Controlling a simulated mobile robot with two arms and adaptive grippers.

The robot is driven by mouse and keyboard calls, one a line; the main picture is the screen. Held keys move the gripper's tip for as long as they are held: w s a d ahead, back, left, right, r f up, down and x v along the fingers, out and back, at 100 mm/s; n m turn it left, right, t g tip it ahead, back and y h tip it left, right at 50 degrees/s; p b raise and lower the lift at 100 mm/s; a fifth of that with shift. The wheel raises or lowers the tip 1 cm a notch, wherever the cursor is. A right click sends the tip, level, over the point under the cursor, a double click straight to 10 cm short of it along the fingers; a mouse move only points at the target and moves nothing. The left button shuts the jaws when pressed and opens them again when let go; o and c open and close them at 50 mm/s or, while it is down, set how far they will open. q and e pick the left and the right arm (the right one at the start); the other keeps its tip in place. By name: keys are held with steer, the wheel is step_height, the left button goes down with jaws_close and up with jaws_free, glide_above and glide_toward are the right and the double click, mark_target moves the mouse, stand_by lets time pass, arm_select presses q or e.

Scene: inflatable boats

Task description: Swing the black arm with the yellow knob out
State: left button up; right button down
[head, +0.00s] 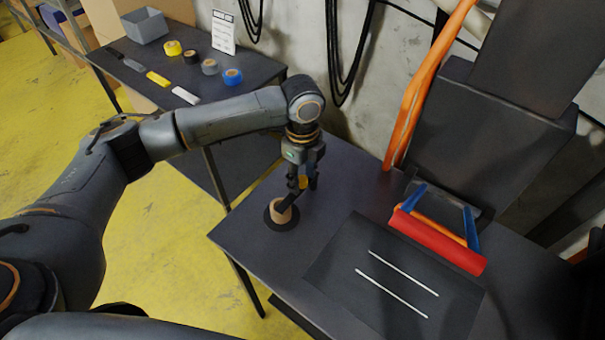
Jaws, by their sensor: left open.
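The black arm (289,200) reaches from a tan cylinder (281,213) on a round black base up and right to the yellow knob (303,182). The base stands on the dark table near its left corner. My left gripper (303,184) points down from above, open, with its fingers around or right beside the yellow knob. The fingers hide part of the knob and the arm's end, and I cannot tell whether they touch it. My right gripper is not in view.
A dark mat (345,265) with two pale rods lies right of the base. A red roll (440,243) with blue clamps lies behind it. Tape rolls (232,76) and a grey bin (146,26) sit on the back-left table. Orange tubing (409,110) hangs behind.

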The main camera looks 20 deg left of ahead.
arm_select(q)
jaws_close()
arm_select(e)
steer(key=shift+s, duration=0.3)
